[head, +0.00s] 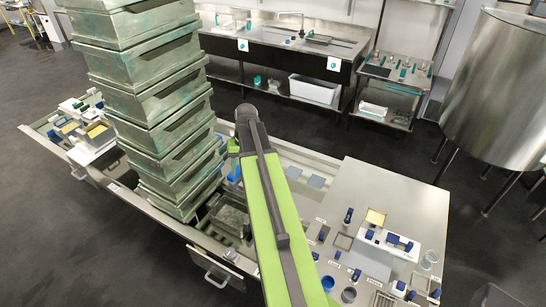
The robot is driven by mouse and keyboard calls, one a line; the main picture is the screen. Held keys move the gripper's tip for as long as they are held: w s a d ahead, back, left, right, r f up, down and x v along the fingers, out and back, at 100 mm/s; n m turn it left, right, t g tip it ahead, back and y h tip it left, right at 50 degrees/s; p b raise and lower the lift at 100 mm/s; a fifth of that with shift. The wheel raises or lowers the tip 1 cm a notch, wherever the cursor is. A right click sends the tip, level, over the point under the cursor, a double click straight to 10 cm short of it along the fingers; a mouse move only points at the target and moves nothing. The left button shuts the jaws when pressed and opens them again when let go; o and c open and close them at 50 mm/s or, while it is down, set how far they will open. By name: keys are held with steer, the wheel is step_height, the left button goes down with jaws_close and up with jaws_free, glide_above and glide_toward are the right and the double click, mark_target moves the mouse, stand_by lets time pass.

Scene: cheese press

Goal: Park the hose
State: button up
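I cannot make out a hose in the head view. My green and black arm (272,205) rises from the bottom edge to a dark joint near the picture's middle. A small green and dark part of the arm shows just left of that joint. My gripper's fingers are not visible, and the arm hides part of the bench behind it. A sink counter (290,42) with a dark tap stands along the back wall.
A tall leaning stack of greenish crates (160,105) stands left of my arm. The worktop (385,190) at right holds a blue cup (328,283) and small blue-handled items. A steel vat (495,90) stands far right. Dark floor is open between bench and sink.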

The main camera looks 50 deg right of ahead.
steer(key=s+d+r+m+p, duration=0.1)
steer(key=s+d+r+p, duration=0.15)
steer(key=d, duration=0.45)
steer(key=s+d+r+m+p, duration=0.15)
steer(key=s+d+r, duration=0.25)
steer(key=d, duration=0.4)
steer(key=shift+t, duration=0.4)
steer(key=w+a+f+b, duration=0.1)
steer(key=f+b, duration=0.4)
steer(key=b, duration=0.1)
steer(key=a+f+b, duration=0.1)
steer(key=f+b, duration=0.5)
steer(key=w+f+b, duration=0.1)
steer(key=f+b, duration=0.5)
steer(key=shift+w+a+f, duration=0.15)
steer(key=shift+w+a, duration=0.2)
steer(key=shift+a, duration=0.05)
jaws_close()
